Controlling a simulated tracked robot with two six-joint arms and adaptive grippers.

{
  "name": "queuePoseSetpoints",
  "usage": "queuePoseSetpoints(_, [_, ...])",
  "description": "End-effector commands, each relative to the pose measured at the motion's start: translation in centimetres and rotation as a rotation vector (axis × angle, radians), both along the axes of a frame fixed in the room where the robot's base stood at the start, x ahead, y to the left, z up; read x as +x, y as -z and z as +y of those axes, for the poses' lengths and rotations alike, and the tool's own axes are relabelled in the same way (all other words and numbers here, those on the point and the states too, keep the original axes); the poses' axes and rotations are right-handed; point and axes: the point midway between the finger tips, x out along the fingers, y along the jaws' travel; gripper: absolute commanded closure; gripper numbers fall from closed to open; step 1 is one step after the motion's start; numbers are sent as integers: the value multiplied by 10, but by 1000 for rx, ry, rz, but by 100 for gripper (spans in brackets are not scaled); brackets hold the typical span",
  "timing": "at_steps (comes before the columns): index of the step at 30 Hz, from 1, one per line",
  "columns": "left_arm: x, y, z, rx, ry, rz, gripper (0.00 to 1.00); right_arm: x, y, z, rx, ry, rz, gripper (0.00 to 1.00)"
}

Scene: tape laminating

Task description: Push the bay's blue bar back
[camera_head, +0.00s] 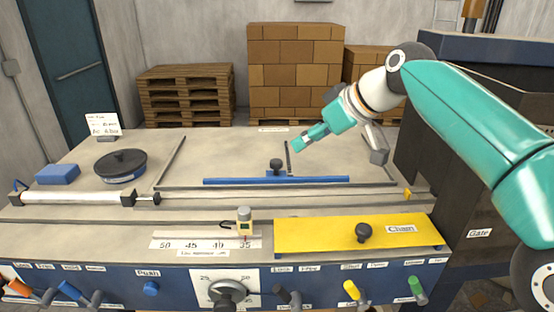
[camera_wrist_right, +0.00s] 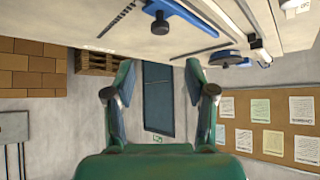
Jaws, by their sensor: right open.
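The blue bar (camera_head: 232,181) lies across the bay on the light table, running left to right, with a black knob (camera_head: 276,163) at its middle. The bar also shows in the right wrist view (camera_wrist_right: 190,15), at the top and slanted, with its knob beside it. My right gripper (camera_head: 297,146) is in the air behind and a little right of the knob, apart from the bar. In the right wrist view its two teal fingers (camera_wrist_right: 158,75) are spread with nothing between them. My left gripper is not in view.
A yellow chain cover (camera_head: 310,234) with a black knob lies at the front right. A white cylinder (camera_head: 75,198), a blue block (camera_head: 58,174) and a black round lid (camera_head: 120,162) are at the left. Dark rails (camera_head: 172,160) edge the bay. Levers line the front panel (camera_head: 120,290).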

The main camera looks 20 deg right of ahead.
Motion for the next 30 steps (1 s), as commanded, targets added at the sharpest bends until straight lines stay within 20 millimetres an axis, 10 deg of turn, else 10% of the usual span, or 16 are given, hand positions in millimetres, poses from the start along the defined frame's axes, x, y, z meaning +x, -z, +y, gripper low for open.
queuePoseSetpoints(15, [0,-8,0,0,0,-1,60,65,74,37,-1,-4,3,45])
queuePoseSetpoints(30, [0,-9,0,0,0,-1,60,77,87,44,0,-3,0,45])
